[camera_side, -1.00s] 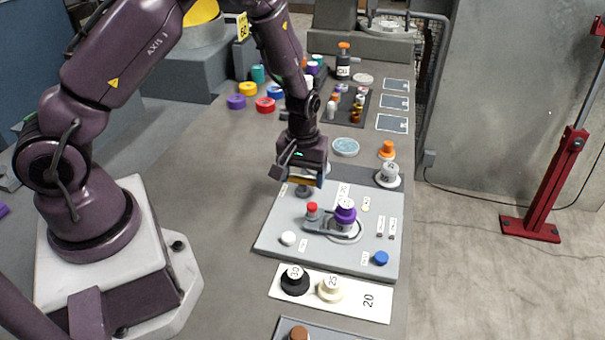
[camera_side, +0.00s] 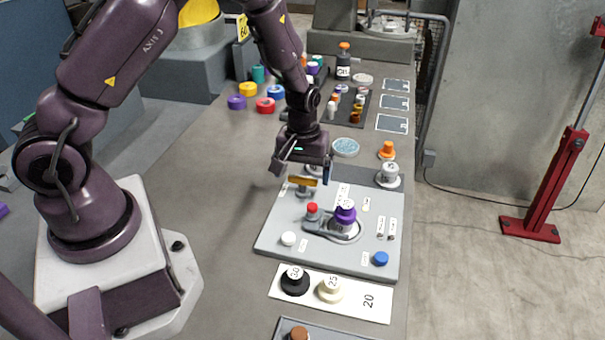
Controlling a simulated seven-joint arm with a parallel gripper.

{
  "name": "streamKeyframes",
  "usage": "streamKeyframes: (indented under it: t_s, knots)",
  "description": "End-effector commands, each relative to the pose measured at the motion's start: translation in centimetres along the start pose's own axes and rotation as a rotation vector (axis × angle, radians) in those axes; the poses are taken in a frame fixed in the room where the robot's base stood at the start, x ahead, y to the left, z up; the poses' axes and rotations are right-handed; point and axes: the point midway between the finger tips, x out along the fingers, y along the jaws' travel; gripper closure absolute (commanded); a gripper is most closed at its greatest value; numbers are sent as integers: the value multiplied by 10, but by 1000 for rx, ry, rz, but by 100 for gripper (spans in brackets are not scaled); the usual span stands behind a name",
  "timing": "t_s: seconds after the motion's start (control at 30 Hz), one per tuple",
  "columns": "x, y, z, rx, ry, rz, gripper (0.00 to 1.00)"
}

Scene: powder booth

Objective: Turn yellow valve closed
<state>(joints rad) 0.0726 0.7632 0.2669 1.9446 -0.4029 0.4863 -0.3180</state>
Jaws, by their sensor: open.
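The yellow valve (camera_side: 302,181) is a short yellow bar handle on a grey stem, at the far left part of a grey panel (camera_side: 275,237). The handle lies roughly left to right in the picture. My gripper (camera_side: 302,174) is open, with its two fingers spread at the left and right ends of the handle. It points down from above, and the handle shows below the gripper's palm. I cannot tell whether either finger touches the handle.
On the panel stand a red knob (camera_side: 312,208), a purple-capped bottle (camera_side: 345,212), a white knob (camera_side: 288,238) and a blue knob (camera_side: 381,258). A white strip (camera_side: 368,298) with weights lies in front. A grey weight (camera_side: 389,174) stands right of the gripper.

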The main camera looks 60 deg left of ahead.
Motion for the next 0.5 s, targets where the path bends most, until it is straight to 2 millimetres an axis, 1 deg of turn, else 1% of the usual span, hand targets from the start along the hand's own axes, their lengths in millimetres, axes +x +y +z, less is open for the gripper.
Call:
streamKeyframes:
  t_s: [0.3,0.4,0.5]
  knots:
    - [-70,1,0,0,4,4,4]
    - [-89,1,0,1,4,5,4]
    - [-104,0,0,1,3,2,4]
